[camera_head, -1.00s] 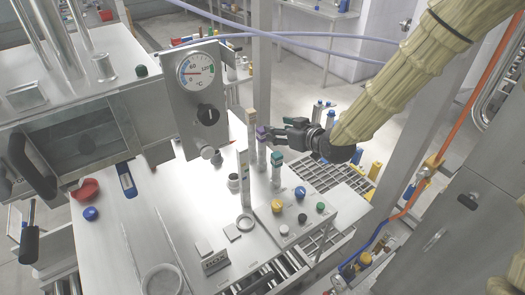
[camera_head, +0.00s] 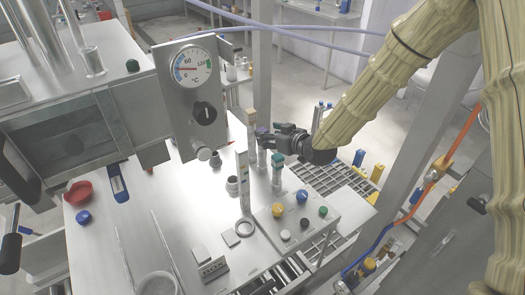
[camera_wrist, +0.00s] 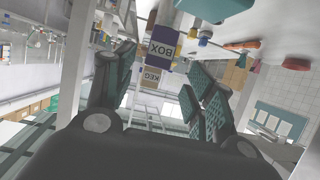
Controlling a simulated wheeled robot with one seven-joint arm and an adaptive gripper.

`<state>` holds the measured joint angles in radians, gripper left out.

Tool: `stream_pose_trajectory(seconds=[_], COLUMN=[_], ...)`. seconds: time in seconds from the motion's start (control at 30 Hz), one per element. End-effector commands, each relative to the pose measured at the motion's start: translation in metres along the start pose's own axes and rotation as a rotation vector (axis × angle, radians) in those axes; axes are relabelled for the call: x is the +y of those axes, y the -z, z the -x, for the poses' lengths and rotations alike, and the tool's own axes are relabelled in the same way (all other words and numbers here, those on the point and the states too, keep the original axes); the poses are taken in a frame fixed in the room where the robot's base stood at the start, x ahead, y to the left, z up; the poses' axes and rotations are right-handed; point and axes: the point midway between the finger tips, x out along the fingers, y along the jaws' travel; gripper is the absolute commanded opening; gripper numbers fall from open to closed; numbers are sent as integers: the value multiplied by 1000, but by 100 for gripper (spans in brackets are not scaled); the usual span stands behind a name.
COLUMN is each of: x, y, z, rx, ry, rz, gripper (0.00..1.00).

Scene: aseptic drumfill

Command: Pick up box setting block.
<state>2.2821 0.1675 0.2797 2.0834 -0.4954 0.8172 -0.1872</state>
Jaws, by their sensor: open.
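The box setting block (camera_wrist: 162,48) is purple with a white label reading BOX. In the wrist view it lies ahead, between the lines of my two fingers. In the head view its purple top (camera_head: 262,130) stands among the upright posts on the steel table. My gripper (camera_head: 274,136) is open, just right of it and partly covering it. The gripper also shows in the wrist view (camera_wrist: 162,64), with teal-padded fingers apart and nothing held. I cannot tell whether a finger touches the block.
A tan block labelled KEG (camera_wrist: 152,76) is close to the purple one. A teal-topped post (camera_head: 277,160) stands just in front. A panel with coloured knobs (camera_head: 290,235) and a gauge plate (camera_head: 190,100) are nearby. Right of the table is open grating (camera_head: 325,178).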

Motion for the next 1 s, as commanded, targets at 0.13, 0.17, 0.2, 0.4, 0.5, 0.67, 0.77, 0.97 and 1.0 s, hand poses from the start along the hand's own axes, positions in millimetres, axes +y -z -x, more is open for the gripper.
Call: stream_pose_trajectory(seconds=[0.13,0.17,0.2,0.4,0.5,0.67,0.77,0.97,1.0], x=[1,1,2,4,5,5,5,5,5], y=[1,1,2,4,4,3,2,2,2], z=[-4,-5,-7,-27,-38,-51,-54,-55,-55], rx=[0,0,0,-1,0,1,0,1,1], ry=[-2,-2,-1,-1,-1,-1,-1,-1,-1], rz=[-1,-1,-1,-1,0,-1,-1,-1,-1], gripper=[54,54,54,54,54,54,54,54,54])
